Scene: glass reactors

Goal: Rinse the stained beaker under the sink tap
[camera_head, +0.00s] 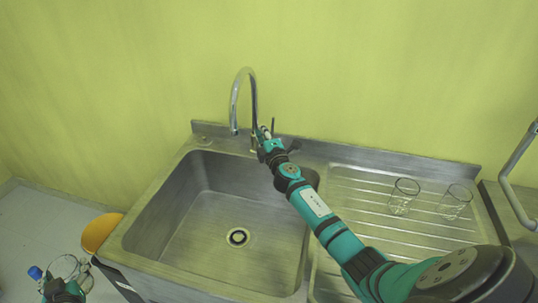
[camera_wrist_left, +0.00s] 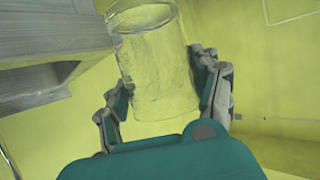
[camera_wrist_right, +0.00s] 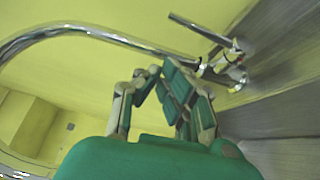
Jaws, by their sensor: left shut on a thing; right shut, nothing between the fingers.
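A clear glass beaker (camera_wrist_left: 155,60) is held between the fingers of my left gripper (camera_wrist_left: 165,90). In the head view this beaker (camera_head: 65,267) and my left gripper (camera_head: 66,284) are at the bottom left, outside the sink. Its wall looks mottled; I cannot tell stain from background. The curved chrome tap (camera_head: 238,95) rises behind the sink basin (camera_head: 205,225), and no water stream shows. My right gripper (camera_head: 266,142) is shut and empty near the tap's base and lever (camera_head: 273,126). In the right wrist view its fingertips (camera_wrist_right: 160,75) appear apart from the lever (camera_wrist_right: 200,30).
Two clear glasses (camera_head: 403,196) (camera_head: 455,203) stand on the ribbed drainboard (camera_head: 350,190) at the right. My right arm crosses over the basin's right edge and drainboard. An orange container (camera_head: 100,233) and a blue-topped object (camera_head: 35,273) are left of the sink. The basin is empty.

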